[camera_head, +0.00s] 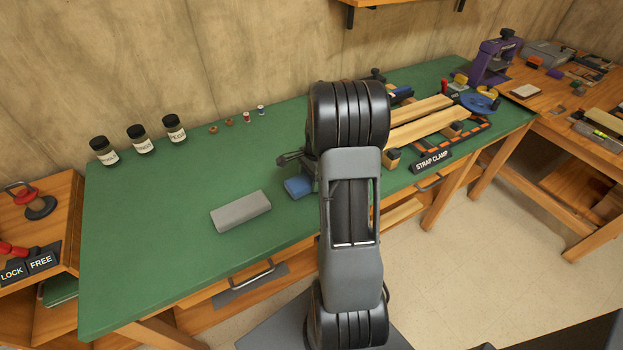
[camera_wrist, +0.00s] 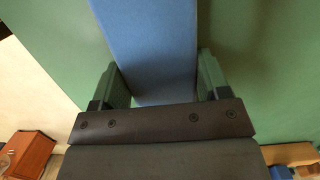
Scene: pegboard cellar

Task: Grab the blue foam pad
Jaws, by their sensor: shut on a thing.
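The blue foam pad (camera_head: 297,187) is at the middle of the green-topped bench, mostly hidden behind my arm in the head view. In the wrist view the blue foam pad (camera_wrist: 152,45) runs up between the two jaws. My gripper (camera_wrist: 160,82) is shut on it, with one dark green finger against each long side. In the head view my gripper (camera_head: 303,170) is largely hidden by the arm. I cannot tell whether the pad touches the bench top.
A grey block (camera_head: 241,212) lies left of the pad on the green bench (camera_head: 140,260). Three dark jars (camera_head: 139,139) stand at the back left. Wooden bars (camera_head: 425,125) and a "STRAP CLAMP" label (camera_head: 431,162) are to the right. The bench's left front is clear.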

